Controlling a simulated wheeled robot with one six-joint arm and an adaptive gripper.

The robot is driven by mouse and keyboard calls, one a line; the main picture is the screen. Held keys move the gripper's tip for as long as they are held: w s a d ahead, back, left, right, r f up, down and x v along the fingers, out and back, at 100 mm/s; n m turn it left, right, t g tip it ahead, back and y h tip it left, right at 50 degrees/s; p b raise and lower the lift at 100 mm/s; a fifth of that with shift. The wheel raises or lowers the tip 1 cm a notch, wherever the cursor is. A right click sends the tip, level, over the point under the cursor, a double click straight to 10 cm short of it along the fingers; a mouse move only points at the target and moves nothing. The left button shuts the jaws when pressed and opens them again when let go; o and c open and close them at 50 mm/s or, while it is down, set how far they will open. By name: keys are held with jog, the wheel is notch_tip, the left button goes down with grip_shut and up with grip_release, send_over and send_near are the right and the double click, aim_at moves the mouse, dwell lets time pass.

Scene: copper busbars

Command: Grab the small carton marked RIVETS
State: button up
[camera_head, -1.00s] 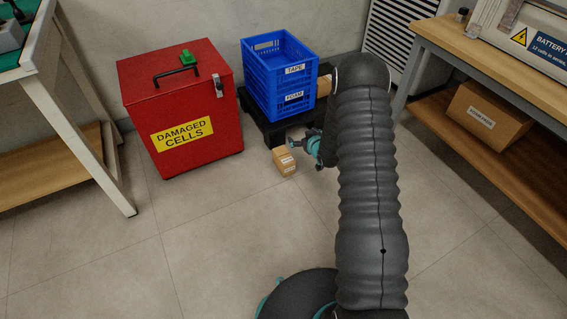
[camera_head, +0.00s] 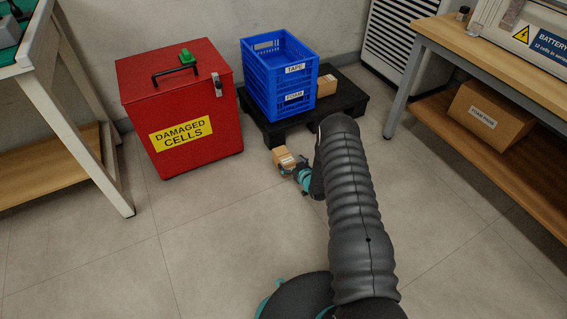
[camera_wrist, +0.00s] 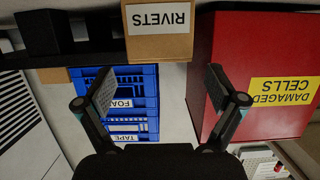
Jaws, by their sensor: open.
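The small brown carton marked RIVETS (camera_wrist: 158,32) shows at the top middle of the wrist view, with its label upside down. In the head view the carton (camera_head: 283,155) sits on the floor in front of the black pallet. My gripper (camera_head: 293,166) is low, right at the carton's near right side. In the wrist view my gripper (camera_wrist: 160,78) has its fingers spread wide, and the carton lines up with the gap between them. I cannot tell whether the fingertips reach past its near face. Nothing is held.
A red DAMAGED CELLS box (camera_head: 182,112) stands left of the carton. Blue crates (camera_head: 282,95) labelled TAPE and FOAM stand on the black pallet (camera_head: 350,98), beside another carton (camera_head: 327,85). A bench with a shelf carton (camera_head: 483,115) is right. The near floor is clear.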

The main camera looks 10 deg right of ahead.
aim_at(285, 157)
jog(key=shift+b+x, duration=0.4)
jog(key=shift+x, duration=3.05)
jog(key=c, duration=1.5)
jog(key=shift+s, duration=0.1)
